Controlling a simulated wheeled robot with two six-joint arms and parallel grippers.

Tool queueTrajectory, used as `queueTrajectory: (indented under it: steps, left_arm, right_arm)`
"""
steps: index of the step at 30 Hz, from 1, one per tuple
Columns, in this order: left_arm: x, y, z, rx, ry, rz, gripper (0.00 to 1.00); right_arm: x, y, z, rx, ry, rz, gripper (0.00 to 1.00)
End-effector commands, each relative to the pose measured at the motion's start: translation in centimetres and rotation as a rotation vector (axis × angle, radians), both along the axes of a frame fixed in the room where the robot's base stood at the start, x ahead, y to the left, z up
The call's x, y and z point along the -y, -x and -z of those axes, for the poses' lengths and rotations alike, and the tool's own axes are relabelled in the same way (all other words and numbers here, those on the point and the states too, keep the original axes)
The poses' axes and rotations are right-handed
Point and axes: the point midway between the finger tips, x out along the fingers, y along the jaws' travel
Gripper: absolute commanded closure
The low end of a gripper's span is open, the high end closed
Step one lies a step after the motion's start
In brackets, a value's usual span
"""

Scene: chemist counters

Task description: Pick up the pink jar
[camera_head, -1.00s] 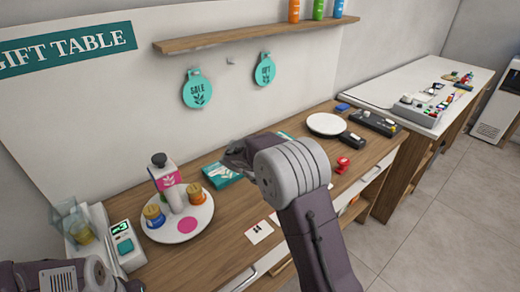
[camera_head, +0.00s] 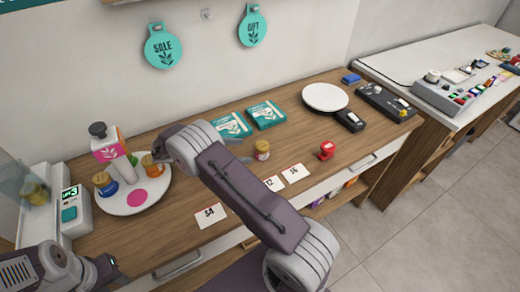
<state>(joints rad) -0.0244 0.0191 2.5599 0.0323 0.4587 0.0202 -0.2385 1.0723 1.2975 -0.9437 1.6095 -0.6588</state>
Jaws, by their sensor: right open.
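A small jar with a yellowish lid (camera_head: 262,150) stands on the wooden counter just right of my right arm. My right gripper (camera_head: 241,150) is mostly hidden behind its own arm; its grey fingertips show open and apart, close to the left of this jar. Whether they touch it I cannot tell.
Teal boxes (camera_head: 265,115), a round white plate (camera_head: 325,97) and a red item (camera_head: 327,150) are on the counter (camera_head: 300,140). Price cards (camera_head: 209,215) lie along the front edge. A small device (camera_head: 72,205) stands left.

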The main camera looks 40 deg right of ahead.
Motion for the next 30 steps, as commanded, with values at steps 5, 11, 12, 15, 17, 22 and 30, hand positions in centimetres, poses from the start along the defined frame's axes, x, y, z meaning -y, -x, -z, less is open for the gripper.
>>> queueTrajectory:
  steps: [5, 11, 12, 15, 17, 22, 30]
  left_arm:
    - [0.0, 0.0, -0.3, 0.000, 0.000, 0.000, 0.64]
    - [0.0, 0.0, -0.5, 0.000, 0.000, 0.000, 0.64]
    - [0.0, 0.0, -0.5, 0.000, 0.000, 0.000, 0.64]
    - [0.0, 0.0, -0.8, 0.000, 0.000, 0.000, 0.64]
    - [0.0, 0.0, -1.0, 0.000, 0.000, 0.000, 0.64]
    - [0.0, 0.0, -1.2, 0.000, 0.000, 0.000, 0.64]
    - [0.0, 0.0, -1.2, 0.000, 0.000, 0.000, 0.64]
  right_arm:
    - [1.3, 0.4, 0.4, -0.002, 0.000, 0.005, 0.28]
    - [3.6, 1.0, 1.4, 0.000, -0.001, 0.003, 0.28]
    - [3.6, 1.0, 1.4, 0.000, -0.001, 0.002, 0.28]
    - [4.8, 1.3, 1.9, -0.001, 0.000, 0.005, 0.28]
    - [5.8, 1.5, 2.4, -0.002, -0.002, 0.006, 0.28]
    - [7.9, 2.0, 3.4, 0.000, -0.001, 0.003, 0.28]
    - [8.1, 2.0, 3.6, 0.002, -0.002, 0.002, 0.36]
